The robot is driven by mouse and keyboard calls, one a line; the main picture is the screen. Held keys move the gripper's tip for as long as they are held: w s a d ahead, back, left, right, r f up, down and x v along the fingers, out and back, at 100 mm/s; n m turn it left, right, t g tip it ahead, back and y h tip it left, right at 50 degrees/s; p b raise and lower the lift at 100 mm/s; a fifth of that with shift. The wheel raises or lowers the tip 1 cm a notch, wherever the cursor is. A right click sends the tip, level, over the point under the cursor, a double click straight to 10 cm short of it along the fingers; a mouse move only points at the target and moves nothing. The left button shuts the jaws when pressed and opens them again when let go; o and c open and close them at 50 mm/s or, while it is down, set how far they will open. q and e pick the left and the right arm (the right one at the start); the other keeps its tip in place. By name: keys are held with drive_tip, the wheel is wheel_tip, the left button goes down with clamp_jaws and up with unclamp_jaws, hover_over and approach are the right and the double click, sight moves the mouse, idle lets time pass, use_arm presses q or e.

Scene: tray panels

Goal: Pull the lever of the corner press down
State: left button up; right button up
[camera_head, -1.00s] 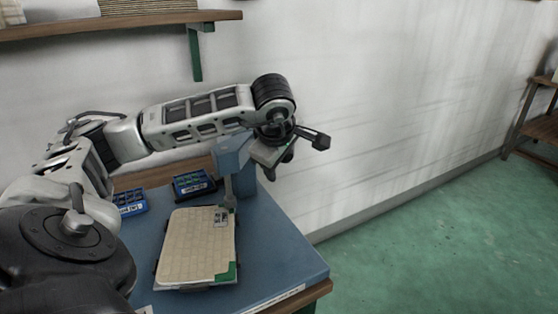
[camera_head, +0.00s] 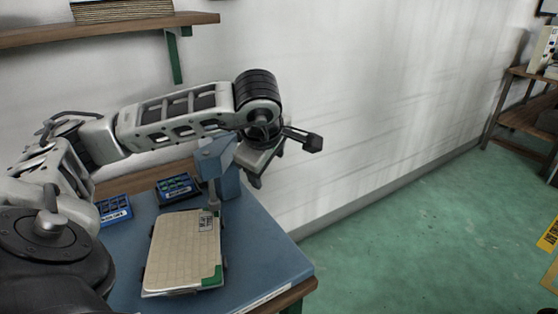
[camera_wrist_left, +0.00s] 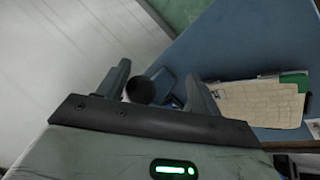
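The corner press (camera_head: 215,158) is a blue-grey post and head at the back corner of the blue worktop, with a thin stem reaching down to a tray panel (camera_head: 184,248). The panel is cream, gridded, with a green corner; it also shows in the left wrist view (camera_wrist_left: 258,103). My left gripper (camera_head: 285,162) is beside the press on its right, near the wall. In the left wrist view my left gripper (camera_wrist_left: 160,88) is open, with a dark round knob (camera_wrist_left: 139,89), apparently the lever's end, between its fingers. The lever's arm is mostly hidden. My right gripper is out of view.
Two blue boxes with green contents stand behind the panel, one nearer the press (camera_head: 176,189) and one further left (camera_head: 114,210). A white wall (camera_head: 370,90) is close behind my left arm. A wooden shelf (camera_head: 110,30) hangs above. Green floor lies open at right.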

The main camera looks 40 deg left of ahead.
use_arm(q)
drive_tip(key=s+d+r+p, duration=0.6)
drive_tip(key=d, duration=0.3)
drive_tip(key=shift+s+r+p, duration=0.2)
drive_tip(key=shift+r+p, duration=0.05)
drive_tip(key=shift+p, duration=0.05)
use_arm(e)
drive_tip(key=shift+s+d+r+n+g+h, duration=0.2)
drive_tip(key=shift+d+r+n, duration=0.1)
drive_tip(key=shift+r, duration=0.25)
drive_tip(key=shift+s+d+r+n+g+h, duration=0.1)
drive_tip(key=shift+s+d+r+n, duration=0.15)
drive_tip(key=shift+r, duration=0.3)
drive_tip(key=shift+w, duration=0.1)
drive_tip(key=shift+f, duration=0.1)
